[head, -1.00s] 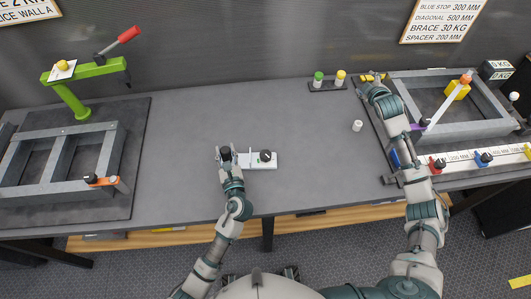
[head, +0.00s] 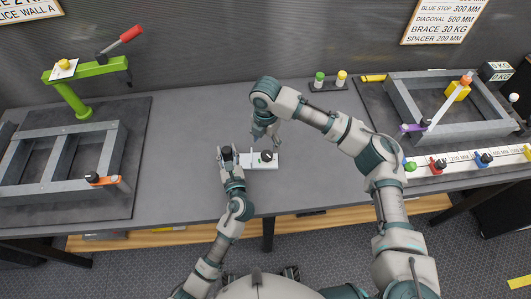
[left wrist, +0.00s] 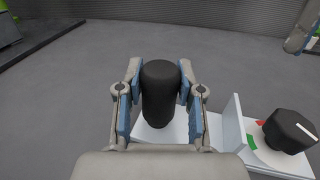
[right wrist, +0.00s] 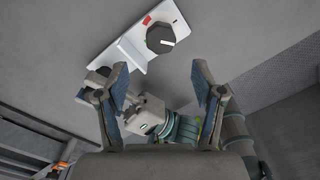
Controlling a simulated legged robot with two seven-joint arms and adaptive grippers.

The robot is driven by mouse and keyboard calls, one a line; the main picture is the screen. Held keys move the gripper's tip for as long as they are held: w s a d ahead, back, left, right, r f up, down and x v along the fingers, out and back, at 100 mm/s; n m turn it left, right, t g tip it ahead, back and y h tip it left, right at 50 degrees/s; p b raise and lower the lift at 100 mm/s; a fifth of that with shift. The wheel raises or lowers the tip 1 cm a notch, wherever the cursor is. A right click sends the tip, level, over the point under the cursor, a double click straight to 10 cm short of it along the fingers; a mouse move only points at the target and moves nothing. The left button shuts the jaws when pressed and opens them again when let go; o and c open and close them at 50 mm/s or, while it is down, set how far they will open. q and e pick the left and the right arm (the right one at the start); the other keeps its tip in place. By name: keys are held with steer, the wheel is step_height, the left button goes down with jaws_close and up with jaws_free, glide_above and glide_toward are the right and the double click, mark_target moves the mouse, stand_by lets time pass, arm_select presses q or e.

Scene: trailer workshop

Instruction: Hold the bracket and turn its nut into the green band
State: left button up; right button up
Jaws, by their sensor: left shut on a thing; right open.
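The white bracket (head: 254,165) lies on the grey bench and has an upright plate. My left gripper (head: 228,153) is shut on its black post (left wrist: 160,92), one finger on each side. The black nut (head: 267,156) with a white pointer line sits at the bracket's other end; it also shows in the left wrist view (left wrist: 288,131). A red mark (left wrist: 260,122) and the green band (left wrist: 251,141) lie beside the nut, and the pointer faces away from both. My right gripper (right wrist: 160,78) is open and empty, above and apart from the nut.
A grey frame (head: 62,165) with a green arm (head: 88,72) stands at the left. Another frame (head: 458,130) and a white measuring strip (head: 460,163) are at the right. The bench left of the bracket is clear.

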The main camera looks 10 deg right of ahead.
mark_target(265, 155)
step_height(265, 155, down, 8)
steer(key=shift+r, duration=0.2)
steer(key=shift+a, duration=0.1)
steer(key=c, duration=1.1)
